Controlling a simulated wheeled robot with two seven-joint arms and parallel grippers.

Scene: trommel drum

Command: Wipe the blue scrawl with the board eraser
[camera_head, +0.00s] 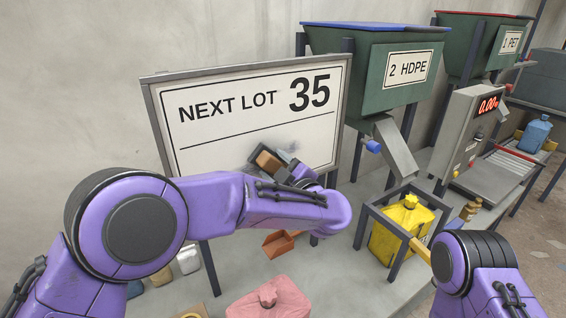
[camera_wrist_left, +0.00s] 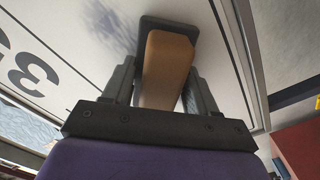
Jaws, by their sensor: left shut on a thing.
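The white board (camera_head: 215,137) reads "NEXT LOT 35" and stands in a grey frame. My left gripper (camera_head: 281,162) is at the lower middle of the board, shut on the board eraser (camera_head: 267,160), which has a tan grip and a dark pad. In the left wrist view the eraser (camera_wrist_left: 166,68) sits between the two fingers, its dark pad at or very near the board. The blue scrawl shows as a faint grey-blue smudge (camera_wrist_left: 103,22) beside the pad; part of it may be hidden behind the eraser. My right gripper is out of view.
Right of the board stand a green hopper marked 2 HDPE (camera_head: 398,70) and a scale (camera_head: 470,130). A yellow jug (camera_head: 400,228) sits in a metal frame. A pink jug (camera_head: 268,298) and an orange scoop (camera_head: 280,243) are below my left arm.

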